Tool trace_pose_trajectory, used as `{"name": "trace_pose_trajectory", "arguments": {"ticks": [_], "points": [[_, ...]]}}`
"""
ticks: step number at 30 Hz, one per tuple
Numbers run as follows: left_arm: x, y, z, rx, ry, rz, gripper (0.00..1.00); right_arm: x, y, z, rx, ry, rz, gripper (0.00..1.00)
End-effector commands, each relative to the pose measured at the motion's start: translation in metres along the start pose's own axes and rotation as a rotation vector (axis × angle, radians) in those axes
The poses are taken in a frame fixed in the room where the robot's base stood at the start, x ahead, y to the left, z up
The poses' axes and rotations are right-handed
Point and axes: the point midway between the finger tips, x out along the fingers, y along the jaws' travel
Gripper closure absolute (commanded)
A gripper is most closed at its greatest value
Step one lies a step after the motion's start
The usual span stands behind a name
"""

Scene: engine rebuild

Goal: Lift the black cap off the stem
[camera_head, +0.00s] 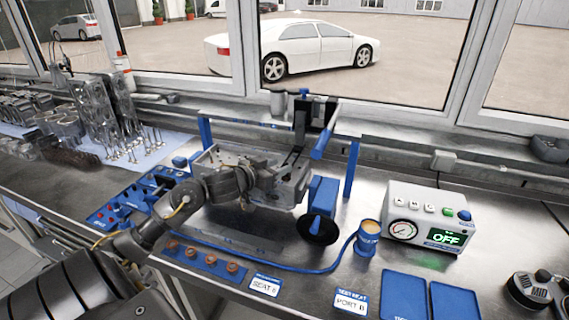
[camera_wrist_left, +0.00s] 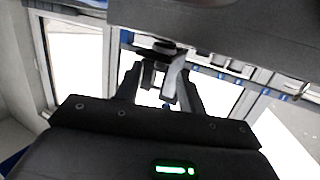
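My left gripper (camera_head: 266,178) reaches in from the left over the grey metal cylinder head (camera_head: 287,193), which sits in the blue-posted stand. In the left wrist view the two fingers of my left gripper (camera_wrist_left: 161,78) stand apart with a bright gap between them. A small dark piece shows just beyond the fingertips, too unclear to name as the black cap. The stem cannot be made out in either view; the gripper covers that part of the head view. My right gripper is not in view.
A black disc (camera_head: 317,229) on a blue block stands at the cylinder head's right. A blue hose runs along the bench to a cup (camera_head: 368,237). A tester reading OFF (camera_head: 428,217) stands at right. Valves (camera_head: 135,146) stand at the left; a strip with copper-coloured pieces (camera_head: 205,258) lies in front.

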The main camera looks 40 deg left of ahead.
Motion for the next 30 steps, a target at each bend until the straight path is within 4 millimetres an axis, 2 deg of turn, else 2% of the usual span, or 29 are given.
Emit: {"name": "trace_pose_trajectory", "arguments": {"ticks": [4, 11, 21, 30], "points": [[0.0133, 0.0001, 0.0003, -0.002, 0.0, 0.0, 0.61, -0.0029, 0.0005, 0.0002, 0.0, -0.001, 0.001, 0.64], [0.0154, 0.0011, 0.0014, 0.0, -0.001, 0.002, 0.61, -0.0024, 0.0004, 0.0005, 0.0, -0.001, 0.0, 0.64], [0.015, 0.0006, 0.0013, 0.0, -0.001, 0.001, 1.0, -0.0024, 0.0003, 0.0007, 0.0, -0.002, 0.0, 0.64], [0.0149, 0.0006, 0.0012, 0.0, -0.001, 0.001, 1.0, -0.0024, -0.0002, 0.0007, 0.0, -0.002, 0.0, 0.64]]}}
